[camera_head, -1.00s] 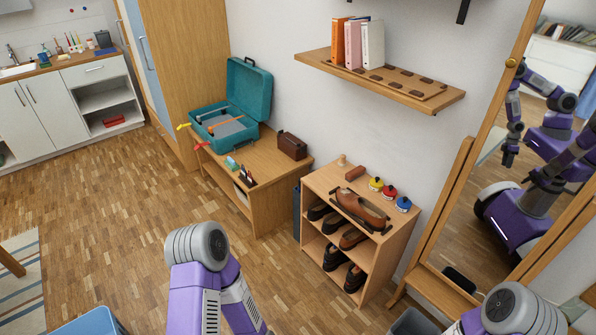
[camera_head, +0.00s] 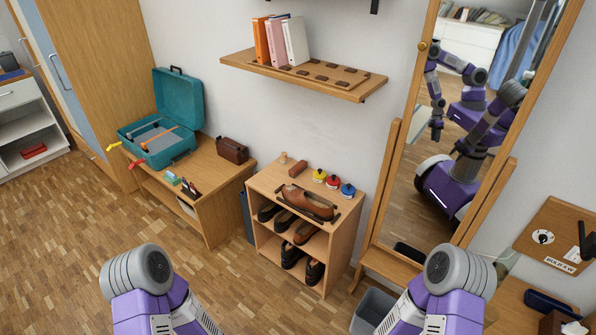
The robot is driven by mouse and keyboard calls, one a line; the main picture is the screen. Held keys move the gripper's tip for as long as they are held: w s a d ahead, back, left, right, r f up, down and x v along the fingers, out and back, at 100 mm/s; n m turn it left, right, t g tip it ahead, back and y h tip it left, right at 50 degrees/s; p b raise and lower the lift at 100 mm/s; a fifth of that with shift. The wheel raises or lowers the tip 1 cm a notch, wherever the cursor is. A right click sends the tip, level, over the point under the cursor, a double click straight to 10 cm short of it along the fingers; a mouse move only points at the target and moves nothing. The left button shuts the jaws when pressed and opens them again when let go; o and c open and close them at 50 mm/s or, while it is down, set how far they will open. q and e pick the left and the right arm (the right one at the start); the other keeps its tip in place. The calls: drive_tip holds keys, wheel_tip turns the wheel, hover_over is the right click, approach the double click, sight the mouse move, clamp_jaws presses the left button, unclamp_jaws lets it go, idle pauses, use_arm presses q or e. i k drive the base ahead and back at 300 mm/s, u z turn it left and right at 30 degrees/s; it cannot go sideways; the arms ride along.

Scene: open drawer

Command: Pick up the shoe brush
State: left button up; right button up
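A small reddish-brown block (camera_head: 298,168), which looks like the shoe brush, lies on top of the wooden shoe rack (camera_head: 262,186), toward its back. A small pale wooden knob-shaped item (camera_head: 283,157) stands to its left. A brown shoe (camera_head: 305,201) rests on a dark stand in front of it. Yellow (camera_head: 319,175), red (camera_head: 333,181) and blue (camera_head: 348,190) tins stand to its right. Both my arms show at the bottom edge, but neither gripper is directly in view. The mirror reflects my arms too small to read the grippers.
More shoes fill the rack's lower shelves. A bench (camera_head: 222,178) with an open teal case (camera_head: 178,103) stands left. A wall shelf (camera_head: 335,88) hangs above. A leaning mirror (camera_head: 425,190) and grey bin (camera_head: 371,308) stand right. Floor is clear at left.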

sight(300, 166)
drive_tip(key=u, duration=0.7)
drive_tip(key=k, duration=1.05)
drive_tip(key=u, duration=0.8)
drive_tip(key=i, duration=1.95)
drive_tip(key=z, duration=1.8)
drive_tip(key=i, duration=0.9)
drive_tip(key=z, duration=1.15)
drive_tip(key=i, duration=1.05)
